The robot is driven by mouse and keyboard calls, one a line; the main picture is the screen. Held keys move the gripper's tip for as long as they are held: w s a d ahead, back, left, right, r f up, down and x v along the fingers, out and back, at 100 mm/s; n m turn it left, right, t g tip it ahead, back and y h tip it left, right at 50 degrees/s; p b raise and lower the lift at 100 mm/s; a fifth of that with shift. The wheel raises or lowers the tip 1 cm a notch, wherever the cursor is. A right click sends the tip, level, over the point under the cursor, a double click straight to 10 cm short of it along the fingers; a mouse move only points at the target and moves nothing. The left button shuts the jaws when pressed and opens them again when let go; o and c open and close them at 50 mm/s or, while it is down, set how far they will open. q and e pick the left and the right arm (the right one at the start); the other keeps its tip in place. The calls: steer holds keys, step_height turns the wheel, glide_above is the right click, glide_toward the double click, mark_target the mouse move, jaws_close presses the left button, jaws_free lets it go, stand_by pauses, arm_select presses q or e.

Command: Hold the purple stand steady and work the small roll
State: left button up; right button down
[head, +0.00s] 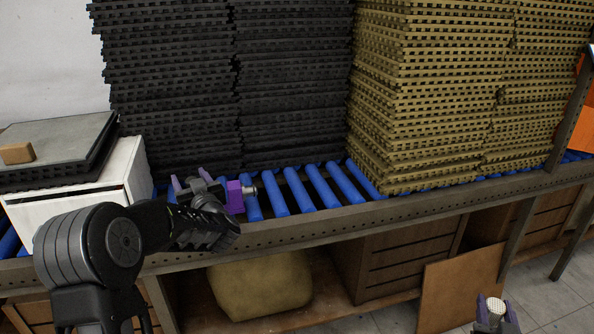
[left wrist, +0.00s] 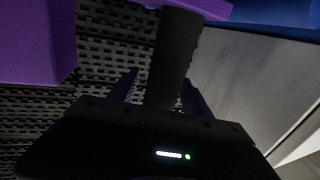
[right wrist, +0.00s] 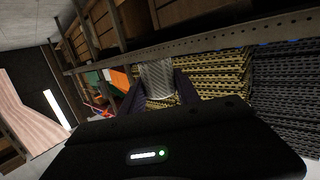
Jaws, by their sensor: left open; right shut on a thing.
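The purple stand (head: 236,198) is on the blue rollers at the left, with a small silvery piece at its right side. In the left wrist view a dark post (left wrist: 175,58) runs between purple parts of the stand (left wrist: 36,42). My left gripper (head: 193,183) is open, with the post between its fingers; whether they touch it I cannot tell. My right gripper (head: 493,312) is shut on the small roll (head: 495,306), low at the front right, away from the stand. In the right wrist view the roll (right wrist: 157,80) is a pale, mesh-patterned cylinder.
Stacks of black sheets (head: 290,90) and yellow sheets (head: 430,95) stand behind on the roller conveyor (head: 310,217). A white box (head: 85,188) with dark slabs is at the left. Wooden crates (head: 400,258) and a tan sack (head: 260,285) lie below.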

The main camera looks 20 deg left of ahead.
arm_select(q)
steer(key=shift+c, duration=0.4)
jaws_close()
stand_by(0.8)
steer(key=shift+o, duration=0.4)
jaws_free()
steer(key=shift+d, duration=0.1)
